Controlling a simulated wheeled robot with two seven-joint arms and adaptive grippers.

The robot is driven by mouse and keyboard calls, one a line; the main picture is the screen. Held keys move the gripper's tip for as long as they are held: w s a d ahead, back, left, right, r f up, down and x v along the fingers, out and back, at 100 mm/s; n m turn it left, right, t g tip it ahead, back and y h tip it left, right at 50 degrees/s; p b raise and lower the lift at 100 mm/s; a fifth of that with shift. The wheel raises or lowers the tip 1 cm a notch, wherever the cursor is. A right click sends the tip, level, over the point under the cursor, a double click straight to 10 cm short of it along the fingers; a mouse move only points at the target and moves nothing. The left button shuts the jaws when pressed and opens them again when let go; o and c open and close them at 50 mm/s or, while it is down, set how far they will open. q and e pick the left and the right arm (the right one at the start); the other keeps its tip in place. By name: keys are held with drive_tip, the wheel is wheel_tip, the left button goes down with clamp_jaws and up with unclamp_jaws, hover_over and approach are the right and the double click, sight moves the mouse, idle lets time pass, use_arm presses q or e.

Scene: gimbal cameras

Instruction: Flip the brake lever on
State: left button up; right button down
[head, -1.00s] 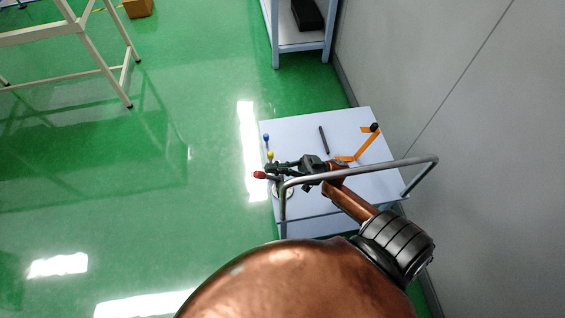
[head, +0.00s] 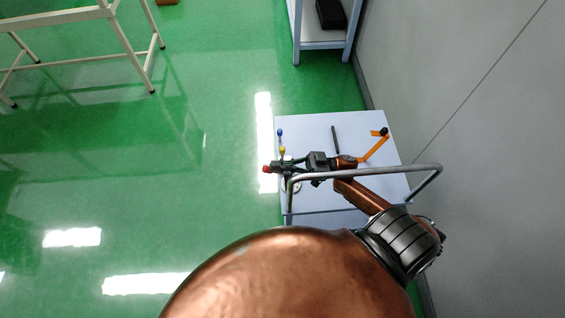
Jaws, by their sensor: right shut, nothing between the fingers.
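A pale blue cart (head: 305,127) stands by the wall. Along its left edge are a red knob (head: 266,169), a yellow knob (head: 282,149) and a blue knob (head: 280,133). An orange arm with a black end (head: 374,149) lies at the right of its top. I cannot tell for certain which part is the brake lever. My right gripper (head: 279,168) is shut and empty over the cart's left edge, its tips right beside the red knob. I cannot tell whether they touch it. My left gripper is out of view.
A grey tubular handle (head: 385,170) crosses above the cart close to my right wrist. A dark bar (head: 335,139) is on the cart top. A shelf (head: 323,45) stands behind, a white frame table (head: 125,50) at upper left. The green floor on the left is clear.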

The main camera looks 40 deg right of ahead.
drive_tip(key=shift+f, duration=0.1)
idle(0.4)
drive_tip(key=s+d+p, duration=0.1)
drive_tip(key=s+d, duration=0.4)
drive_tip(key=d, duration=0.5)
drive_tip(key=shift+d+r+p, duration=0.15)
drive_tip(key=shift+r+p, duration=0.2)
